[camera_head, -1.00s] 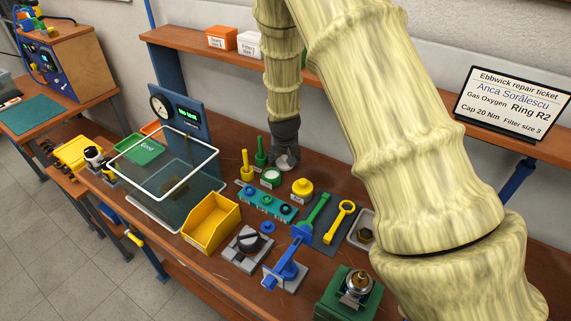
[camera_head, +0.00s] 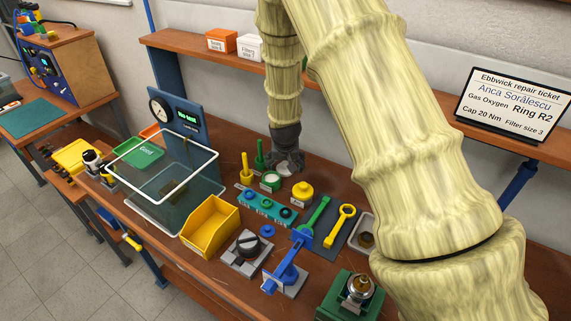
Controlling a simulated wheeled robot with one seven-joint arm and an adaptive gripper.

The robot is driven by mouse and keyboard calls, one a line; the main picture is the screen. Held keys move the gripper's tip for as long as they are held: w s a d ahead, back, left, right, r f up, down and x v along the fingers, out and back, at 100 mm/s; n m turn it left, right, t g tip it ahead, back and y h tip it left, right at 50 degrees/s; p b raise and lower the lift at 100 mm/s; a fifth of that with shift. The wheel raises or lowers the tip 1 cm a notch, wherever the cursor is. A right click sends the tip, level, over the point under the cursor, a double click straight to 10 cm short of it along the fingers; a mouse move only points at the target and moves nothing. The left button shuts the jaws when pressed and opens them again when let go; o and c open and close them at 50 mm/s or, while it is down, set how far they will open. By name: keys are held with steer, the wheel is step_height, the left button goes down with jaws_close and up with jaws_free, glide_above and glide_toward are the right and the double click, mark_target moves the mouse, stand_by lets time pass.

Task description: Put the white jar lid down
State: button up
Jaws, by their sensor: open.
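I cannot tell whether a finger still touches the lid.
A yellow round jar (camera_head: 302,190) stands close to the right. Green (camera_head: 260,155) and yellow (camera_head: 244,165) upright tools stand to the left. A teal rack (camera_head: 266,207) is in front. A wire-rimmed clear bin (camera_head: 160,207) stands farther left.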

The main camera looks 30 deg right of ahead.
steer(key=b+v, duration=0.2)
steer(key=v, duration=1)
steer(key=shift+r, duration=0.15)
steer(key=shift+w, duration=0.1)
stand_by(0.4)
